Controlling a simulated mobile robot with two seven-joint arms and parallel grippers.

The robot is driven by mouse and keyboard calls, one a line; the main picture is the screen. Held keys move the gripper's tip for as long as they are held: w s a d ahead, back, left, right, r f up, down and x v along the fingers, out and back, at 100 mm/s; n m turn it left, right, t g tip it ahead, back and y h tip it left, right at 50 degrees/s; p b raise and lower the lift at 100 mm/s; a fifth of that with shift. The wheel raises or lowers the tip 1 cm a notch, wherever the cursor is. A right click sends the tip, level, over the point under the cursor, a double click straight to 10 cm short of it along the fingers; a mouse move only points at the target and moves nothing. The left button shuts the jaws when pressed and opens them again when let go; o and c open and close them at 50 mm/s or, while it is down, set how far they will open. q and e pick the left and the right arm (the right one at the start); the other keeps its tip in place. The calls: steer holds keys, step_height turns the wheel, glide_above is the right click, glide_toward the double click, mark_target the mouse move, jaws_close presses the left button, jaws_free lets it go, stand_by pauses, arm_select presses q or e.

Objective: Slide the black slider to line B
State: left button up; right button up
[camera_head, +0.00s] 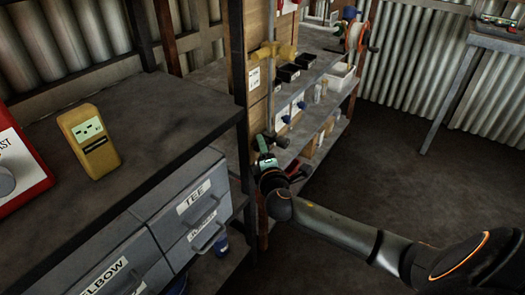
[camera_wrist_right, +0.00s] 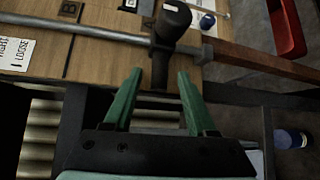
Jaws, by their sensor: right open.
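The black slider (camera_wrist_right: 174,20) sits on a grey rod (camera_wrist_right: 100,33) in front of a wooden panel in the right wrist view. Its dark stem reaches down toward my right gripper (camera_wrist_right: 159,74). The green fingers are open, one on each side of the stem's lower end; I cannot tell whether they touch it. A black line marked B (camera_wrist_right: 70,12) is on the panel to the left of the slider. My left gripper is out of view.
A grey bench (camera_head: 160,110) with labelled drawers stands at the left, carrying a yellow meter (camera_head: 89,141) and a red box (camera_head: 22,165). Shelves (camera_head: 310,85) with small parts stand behind the post. The floor (camera_head: 450,200) at the right is clear.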

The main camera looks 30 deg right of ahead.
jaws_close()
stand_by(0.4)
stand_by(1.0)
